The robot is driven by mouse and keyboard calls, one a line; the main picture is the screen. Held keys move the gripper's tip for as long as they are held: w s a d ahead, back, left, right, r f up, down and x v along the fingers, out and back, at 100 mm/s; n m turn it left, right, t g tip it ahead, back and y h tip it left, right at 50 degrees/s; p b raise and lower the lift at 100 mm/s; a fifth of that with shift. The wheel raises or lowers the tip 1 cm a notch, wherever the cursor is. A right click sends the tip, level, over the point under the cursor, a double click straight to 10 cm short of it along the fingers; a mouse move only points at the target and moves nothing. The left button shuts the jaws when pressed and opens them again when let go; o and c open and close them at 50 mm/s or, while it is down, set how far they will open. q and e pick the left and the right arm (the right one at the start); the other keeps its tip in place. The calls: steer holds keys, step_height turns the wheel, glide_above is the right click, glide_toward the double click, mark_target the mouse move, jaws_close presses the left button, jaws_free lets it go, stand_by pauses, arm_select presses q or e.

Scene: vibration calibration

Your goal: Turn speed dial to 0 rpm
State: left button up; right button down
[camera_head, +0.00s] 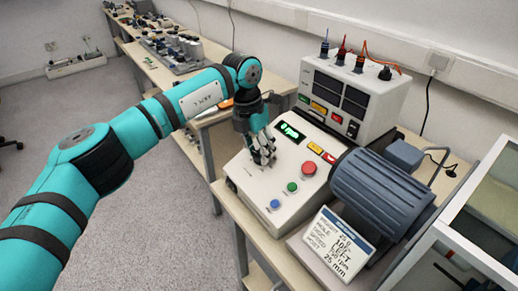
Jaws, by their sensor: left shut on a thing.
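The white control box (250,184) stands on a wooden bench. A dark display (291,132) on its top shows green text that looks like "0 rpm", though it is small. My left gripper (263,157) points down at the box top, left of the display, with its fingers shut on the speed dial. The fingers hide the dial, so its pointer cannot be seen. A red button (309,168), a green button (292,187) and a blue button (275,204) lie nearer the front of the box. My right gripper is out of view.
A blue-grey motor (380,190) stands right of the box, with a spec placard (335,245) before it. A white instrument unit (352,95) with cables stands behind. A glass-topped case (490,215) is at the right edge. Another bench with equipment (180,48) runs back left.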

arm_select(q)
steer(key=n, duration=0.2)
steer(key=n+h, duration=0.1)
steer(key=n, duration=0.2)
steer(key=shift+w+a+g+h+p, duration=0.1)
steer(key=shift+a+g+h+p, duration=0.05)
steer(key=shift+g+h+p, duration=0.2)
stand_by(0.4)
steer(key=o, duration=1.2)
steer(key=shift+c, duration=0.2)
steer(key=v, duration=1.2)
steer(key=shift+f, duration=0.1)
